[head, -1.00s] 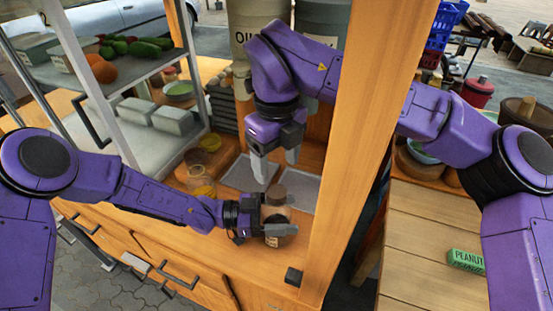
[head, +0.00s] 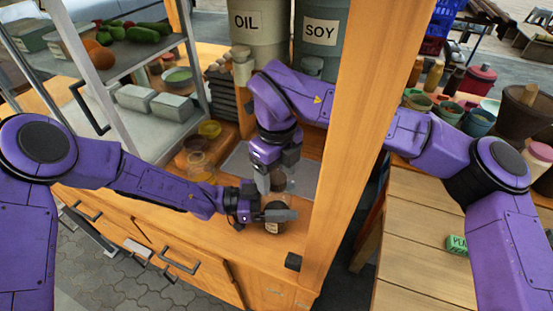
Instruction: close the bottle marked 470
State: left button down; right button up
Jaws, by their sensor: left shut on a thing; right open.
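My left gripper (head: 268,215) is shut on a small clear bottle (head: 272,228) with a pale label and dark contents, low over the wooden counter. The label is too small to read. My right gripper (head: 277,181) is open and points down just above the bottle. A dark brown rounded piece, seemingly the cap (head: 278,181), shows between its fingers. I cannot tell whether the fingers touch it, nor whether it sits on the bottle's neck; the grippers hide that part.
A pale tray (head: 240,163) lies behind the grippers, with small glass jars (head: 200,168) to the left. An orange wooden post (head: 355,130) stands close to my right arm. OIL (head: 260,35) and SOY (head: 320,40) containers stand behind. A black block (head: 293,261) is at the counter's front corner.

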jog(key=shift+f, duration=0.2)
jog(key=shift+c, duration=0.3)
jog(key=c, duration=1.1)
jog(key=shift+o, duration=0.2)
jog(key=o, duration=1.2)
jog(key=shift+o, duration=0.2)
jog(key=shift+r, duration=0.1)
notch_tip(320, 180, up, 12)
